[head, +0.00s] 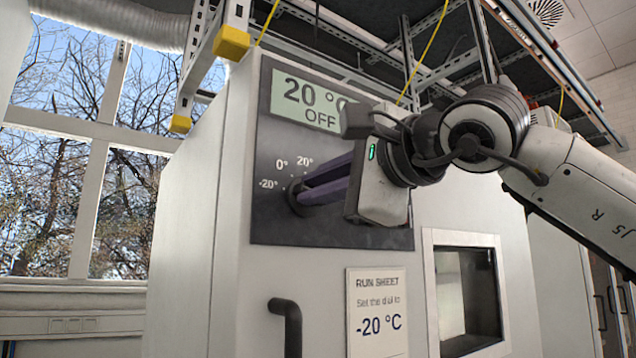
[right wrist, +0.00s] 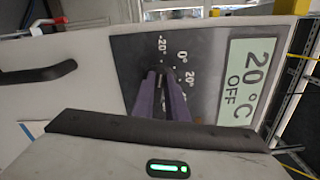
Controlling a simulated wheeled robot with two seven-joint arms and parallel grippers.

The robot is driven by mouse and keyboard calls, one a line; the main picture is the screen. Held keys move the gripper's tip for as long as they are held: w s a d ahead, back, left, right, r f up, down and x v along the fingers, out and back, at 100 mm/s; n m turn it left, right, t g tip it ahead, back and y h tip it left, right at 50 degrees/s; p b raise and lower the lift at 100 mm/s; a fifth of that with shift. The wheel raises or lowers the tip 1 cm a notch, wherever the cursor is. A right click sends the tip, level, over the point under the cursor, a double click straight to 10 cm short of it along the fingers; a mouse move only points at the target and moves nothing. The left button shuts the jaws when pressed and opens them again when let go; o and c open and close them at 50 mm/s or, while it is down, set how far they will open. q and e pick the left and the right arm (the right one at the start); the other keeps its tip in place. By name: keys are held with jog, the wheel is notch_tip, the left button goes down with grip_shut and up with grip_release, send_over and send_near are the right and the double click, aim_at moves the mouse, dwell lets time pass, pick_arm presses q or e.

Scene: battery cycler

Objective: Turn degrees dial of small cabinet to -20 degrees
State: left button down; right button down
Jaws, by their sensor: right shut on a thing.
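The small cabinet (head: 190,230) is pale grey with a dark control panel (head: 275,222) on its front. The degrees dial (head: 296,197) is a dark round knob on the panel, with marks at -20°, 0° and 20° around it. My right gripper (head: 303,195) reaches in from the right, its purple fingers shut on the dial. The fingers hide most of the knob, so I cannot tell where it points. In the right wrist view the dial (right wrist: 163,74) shows between the fingertips. The display (head: 306,100) reads 20 °C OFF. My left gripper is not in view.
A run sheet (head: 377,312) on the cabinet front says to set the dial to -20 °C. A black handle (head: 285,325) sticks out at lower left, and a framed window (head: 466,292) is at right. Metal framing with yellow end caps (head: 231,42) hangs above.

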jog(key=shift+n, duration=0.4)
jog(key=c, duration=1.8)
grip_release()
jog(key=shift+o, duration=0.2)
